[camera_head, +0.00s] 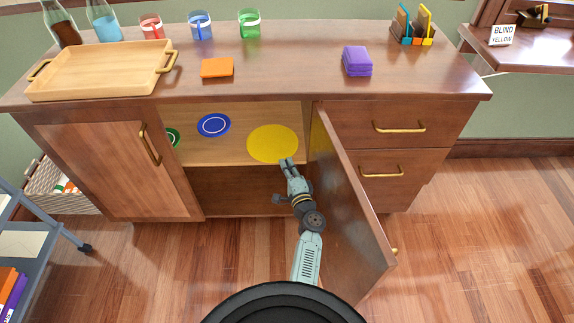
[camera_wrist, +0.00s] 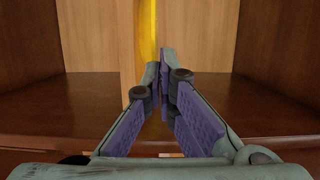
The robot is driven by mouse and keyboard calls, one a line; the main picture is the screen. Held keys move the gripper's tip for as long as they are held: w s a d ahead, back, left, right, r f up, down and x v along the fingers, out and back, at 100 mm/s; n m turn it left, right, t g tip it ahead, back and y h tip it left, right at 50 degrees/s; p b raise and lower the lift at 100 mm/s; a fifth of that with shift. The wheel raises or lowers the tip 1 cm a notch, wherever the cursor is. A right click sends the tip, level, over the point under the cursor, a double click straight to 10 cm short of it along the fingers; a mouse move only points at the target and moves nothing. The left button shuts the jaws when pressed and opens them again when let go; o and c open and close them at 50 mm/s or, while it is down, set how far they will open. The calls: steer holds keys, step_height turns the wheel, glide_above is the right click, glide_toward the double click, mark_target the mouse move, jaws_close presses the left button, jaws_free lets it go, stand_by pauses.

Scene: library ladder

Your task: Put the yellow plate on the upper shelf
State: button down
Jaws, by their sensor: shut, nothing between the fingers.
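The yellow plate (camera_head: 271,142) shows as a flat yellow disc inside the open compartment of the cabinet, toward its right side. In the wrist view the plate (camera_wrist: 148,28) is a narrow yellow strip just beyond the fingertips. My gripper (camera_head: 288,162) is at the front edge of the plate, reaching in from the front. In the wrist view its fingertips (camera_wrist: 160,68) are together with nothing held. Whether they touch the plate I cannot tell. A blue plate (camera_head: 213,125) and a partly hidden green plate (camera_head: 173,137) are to its left.
The open cabinet door (camera_head: 352,210) stands close on the right of my arm. A closed door (camera_head: 115,170) is on the left. The cabinet top holds a wooden tray (camera_head: 98,70), cups, an orange item (camera_head: 217,68) and a purple stack (camera_head: 357,60).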

mark_target(284, 157)
steer(key=b+x, duration=0.3)
steer(key=shift+w+f, duration=0.2)
steer(key=shift+f, duration=0.05)
steer(key=shift+w+a+r, duration=0.15)
steer(key=shift+w+r, duration=0.1)
steer(key=shift+w, duration=0.05)
steer(key=shift+f+b, duration=0.1)
steer(key=shift+b, duration=0.25)
